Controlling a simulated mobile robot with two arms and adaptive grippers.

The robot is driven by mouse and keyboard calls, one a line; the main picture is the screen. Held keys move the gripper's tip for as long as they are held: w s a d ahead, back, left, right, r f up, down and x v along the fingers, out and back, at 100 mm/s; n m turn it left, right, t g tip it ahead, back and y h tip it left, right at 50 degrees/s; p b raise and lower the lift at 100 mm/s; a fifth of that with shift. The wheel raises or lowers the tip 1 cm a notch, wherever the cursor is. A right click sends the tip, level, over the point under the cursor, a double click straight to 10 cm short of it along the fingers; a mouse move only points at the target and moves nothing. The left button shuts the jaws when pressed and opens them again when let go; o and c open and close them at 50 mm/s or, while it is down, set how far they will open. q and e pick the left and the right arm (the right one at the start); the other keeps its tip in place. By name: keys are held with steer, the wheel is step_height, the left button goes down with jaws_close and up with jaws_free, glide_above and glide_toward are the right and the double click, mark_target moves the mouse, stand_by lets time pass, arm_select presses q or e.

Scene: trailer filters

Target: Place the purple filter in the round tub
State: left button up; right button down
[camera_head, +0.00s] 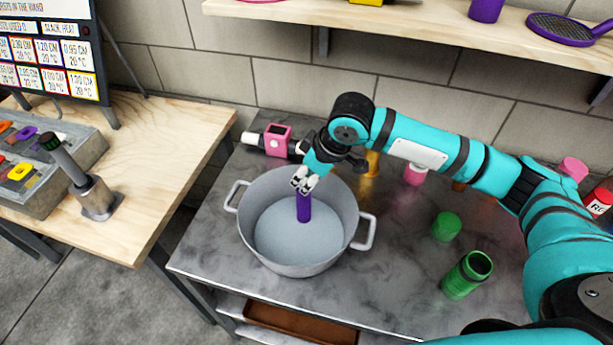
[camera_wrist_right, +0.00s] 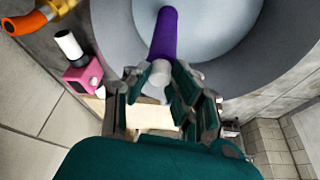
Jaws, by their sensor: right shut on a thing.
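The purple filter (camera_head: 304,207) is a slim purple cylinder with a pale end. My right gripper (camera_head: 304,180) is shut on its upper end. The filter hangs upright in the round tub, a grey pot with two side handles (camera_head: 240,245). Whether its lower end touches the tub floor I cannot tell. In the right wrist view the filter (camera_wrist_right: 165,35) extends from between the fingers (camera_wrist_right: 160,78) over the tub's pale inside (camera_wrist_right: 225,25). My left gripper is not in view.
A pink device (camera_head: 277,140) stands behind the tub. A wooden table (camera_head: 160,150) with a control box (camera_head: 45,175) is at left. Wall shelf (camera_head: 400,18) above.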

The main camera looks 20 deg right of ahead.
steer(key=shift+f, duration=0.1)
steer(key=c, duration=1.1)
jaws_free()
steer(key=shift+c, duration=0.2)
steer(key=v, duration=1.2)
